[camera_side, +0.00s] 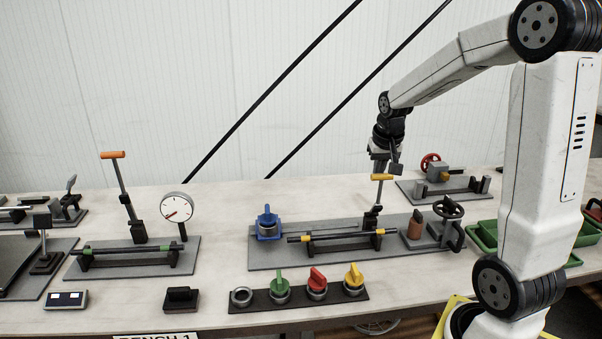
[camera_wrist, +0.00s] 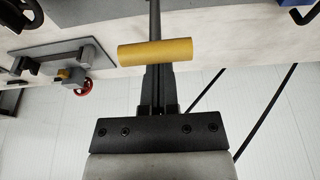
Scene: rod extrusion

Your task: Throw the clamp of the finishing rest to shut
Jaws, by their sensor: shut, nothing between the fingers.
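A lever with a yellow cylindrical handle (camera_side: 382,177) stands nearly upright on the middle grey plate (camera_side: 270,258), its foot behind the rod rest. The handle also shows in the wrist view (camera_wrist: 155,52), lying crosswise, with its dark shaft beyond. A dark rod with yellow bands (camera_side: 335,236) lies in the black rest. My gripper (camera_side: 380,166) is shut and empty, pointing down just above or beside the yellow handle; I cannot tell whether they touch. Its closed fingers show below the handle in the wrist view (camera_wrist: 158,92). No label tells which fixture is the finishing rest.
A similar station with an orange-handled lever (camera_side: 112,155) and a dial gauge (camera_side: 177,207) stands left. The middle plate also carries a blue knob (camera_side: 267,222) and a black handwheel (camera_side: 448,207). Coloured knobs (camera_side: 317,282) line the front. A red-wheel fixture (camera_side: 430,162) stands behind right.

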